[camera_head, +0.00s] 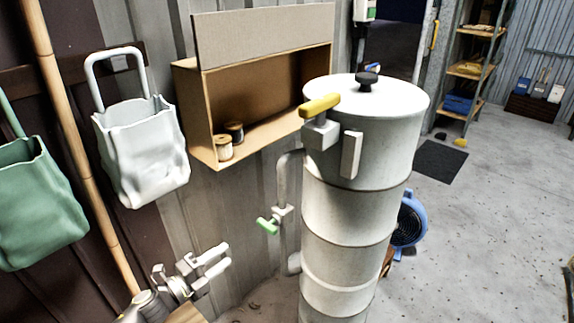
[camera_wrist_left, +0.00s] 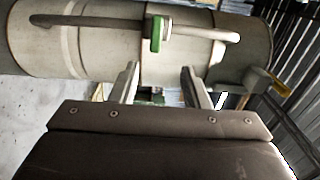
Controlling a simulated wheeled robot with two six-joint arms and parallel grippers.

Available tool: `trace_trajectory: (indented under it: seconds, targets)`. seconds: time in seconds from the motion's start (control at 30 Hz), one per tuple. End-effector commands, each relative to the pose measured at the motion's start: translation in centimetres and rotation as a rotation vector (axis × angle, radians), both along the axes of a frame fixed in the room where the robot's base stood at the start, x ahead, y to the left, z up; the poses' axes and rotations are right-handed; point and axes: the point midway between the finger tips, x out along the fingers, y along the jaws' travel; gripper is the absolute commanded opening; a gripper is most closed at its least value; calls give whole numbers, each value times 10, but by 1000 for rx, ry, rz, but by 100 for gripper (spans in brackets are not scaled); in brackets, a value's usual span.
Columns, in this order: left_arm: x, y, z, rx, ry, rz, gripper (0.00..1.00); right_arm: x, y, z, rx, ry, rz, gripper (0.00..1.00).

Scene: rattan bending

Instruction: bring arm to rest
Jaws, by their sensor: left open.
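My left gripper (camera_head: 221,260) is in the lower left of the head view, left of the tall cream cylinder (camera_head: 340,215) and apart from it. Its two fingers are spread, with nothing between them. In the left wrist view the open fingers of my left gripper (camera_wrist_left: 160,84) point toward the cylinder (camera_wrist_left: 105,60), whose side pipe and green valve handle (camera_wrist_left: 157,33) show beyond them. My right gripper is in neither view.
The side pipe (camera_head: 282,180) and green handle (camera_head: 267,226) stick out near my left gripper. A wooden box shelf (camera_head: 190,110) with spools, a white bag (camera_head: 140,150) and a green bag (camera_head: 40,210) hang at left.

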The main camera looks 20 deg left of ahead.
Motion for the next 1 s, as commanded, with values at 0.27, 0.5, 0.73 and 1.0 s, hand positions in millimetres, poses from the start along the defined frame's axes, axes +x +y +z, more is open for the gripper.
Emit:
trace_trajectory:
  seconds: [0.27, 0.5, 0.73, 1.0]
  targets:
    - [0, 2, 2, -60, 23, 77, 42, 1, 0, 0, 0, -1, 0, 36]
    - [-12, 13, 3, -302, 141, 366, 42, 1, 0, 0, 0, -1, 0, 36]
    - [-49, 27, -16, -558, 309, 653, 42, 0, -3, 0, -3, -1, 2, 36]
    - [-111, 13, -40, -839, 570, 948, 42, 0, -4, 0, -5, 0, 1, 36]
